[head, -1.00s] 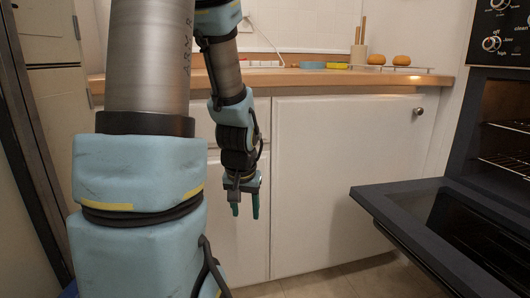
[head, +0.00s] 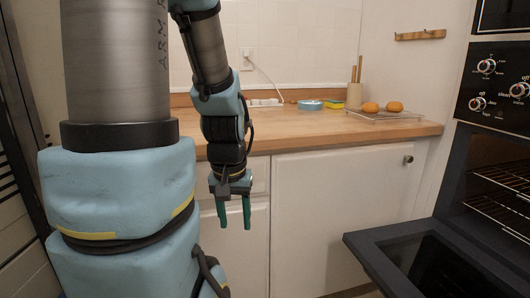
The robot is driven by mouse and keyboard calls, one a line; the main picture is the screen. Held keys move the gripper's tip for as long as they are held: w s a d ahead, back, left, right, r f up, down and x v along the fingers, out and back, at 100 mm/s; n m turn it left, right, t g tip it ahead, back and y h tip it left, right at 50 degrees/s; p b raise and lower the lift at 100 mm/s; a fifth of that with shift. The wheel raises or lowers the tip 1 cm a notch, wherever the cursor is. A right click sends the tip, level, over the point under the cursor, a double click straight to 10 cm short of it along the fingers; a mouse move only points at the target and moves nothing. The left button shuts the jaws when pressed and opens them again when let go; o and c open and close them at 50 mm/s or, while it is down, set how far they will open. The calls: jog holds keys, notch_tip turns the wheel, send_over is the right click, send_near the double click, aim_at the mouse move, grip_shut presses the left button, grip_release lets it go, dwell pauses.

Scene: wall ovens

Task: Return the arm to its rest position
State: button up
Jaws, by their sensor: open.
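My arm rises at the left of the head view, with its forearm bent over and pointing down. My gripper (head: 233,213) hangs in front of the white cabinet doors, below the counter edge. Its two green fingers point down and stand apart, with nothing between them. The gripper touches nothing that I can see.
The wall oven (head: 493,170) is at the right, its door (head: 375,245) lowered open and jutting into the room. The wooden counter (head: 300,138) holds a rack (head: 400,116) with two round buns (head: 371,107), a sponge (head: 334,104) and a blue dish (head: 310,104). White cabinets (head: 335,215) stand below.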

notch_tip(320, 180, up, 14)
jog(key=p, duration=1.1)
jog(key=shift+f, duration=0.2)
